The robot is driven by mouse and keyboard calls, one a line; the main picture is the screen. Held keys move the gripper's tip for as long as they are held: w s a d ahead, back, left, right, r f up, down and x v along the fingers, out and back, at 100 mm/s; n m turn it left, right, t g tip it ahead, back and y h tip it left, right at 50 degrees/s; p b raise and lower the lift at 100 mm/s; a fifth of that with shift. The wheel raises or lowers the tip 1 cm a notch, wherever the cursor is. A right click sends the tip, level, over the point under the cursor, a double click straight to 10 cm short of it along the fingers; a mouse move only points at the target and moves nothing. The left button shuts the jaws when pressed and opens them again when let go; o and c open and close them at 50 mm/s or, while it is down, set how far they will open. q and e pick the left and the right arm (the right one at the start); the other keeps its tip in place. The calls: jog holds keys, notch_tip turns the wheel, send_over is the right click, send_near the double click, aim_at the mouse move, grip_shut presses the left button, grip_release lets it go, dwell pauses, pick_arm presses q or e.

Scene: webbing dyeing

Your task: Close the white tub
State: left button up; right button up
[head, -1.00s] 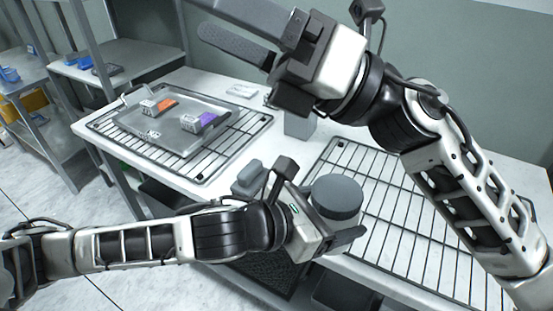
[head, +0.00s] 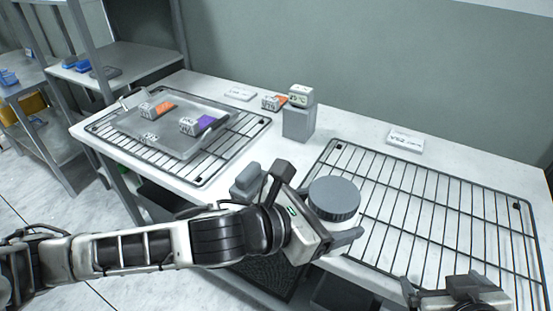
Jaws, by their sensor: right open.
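The white tub (head: 322,219) stands upright at the front of the table, left of the right-hand rack. Its round dark grey lid (head: 335,193) sits level on top; I cannot tell how tightly. My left gripper (head: 328,232) is at the tub's body from the front left, with one finger along its near right side. The other finger is mostly hidden, and the grip appears closed on the tub. My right gripper (head: 445,292) is open and empty at the lower right, partly cut off by the picture's edge and apart from the tub.
A wire rack (head: 440,213) fills the right of the table. Another rack (head: 222,147) at the left bears a metal tray (head: 165,139) with orange and purple labelled pieces. A grey block (head: 298,125) with a labelled piece on top stands at the back. White label cards lie along the back.

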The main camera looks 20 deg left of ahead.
pick_arm(q)
jog(key=shift+w+a+r+n+t+y, duration=0.1)
jog(key=shift+a+n+t+y, duration=0.3)
jog(key=shift+a+n+t, duration=0.15)
jog(key=shift+a+n+y, duration=0.45)
jog(key=shift+a+y, duration=0.05)
jog(key=shift+a, duration=0.15)
pick_arm(e)
jog(key=s+d+f+m+g, duration=0.2)
jog(key=s+d+f+g, duration=0.15)
jog(key=s+f, duration=0.65)
pick_arm(q)
jog(key=s+a+n+t+y, duration=0.1)
jog(key=a+n+y, duration=0.4)
jog(key=a, duration=0.6)
jog(key=shift+a+f+n+t+y, duration=0.2)
jog(key=shift+f+n+t+y, duration=0.3)
jog(key=shift+y, duration=0.5)
pick_arm(e)
jog(key=a+f+t+y, duration=0.1)
jog(key=a+f+t, duration=0.2)
jog(key=f, duration=0.4)
jog(key=shift+w+a+y, duration=0.2)
jog(key=shift+w+y, duration=0.1)
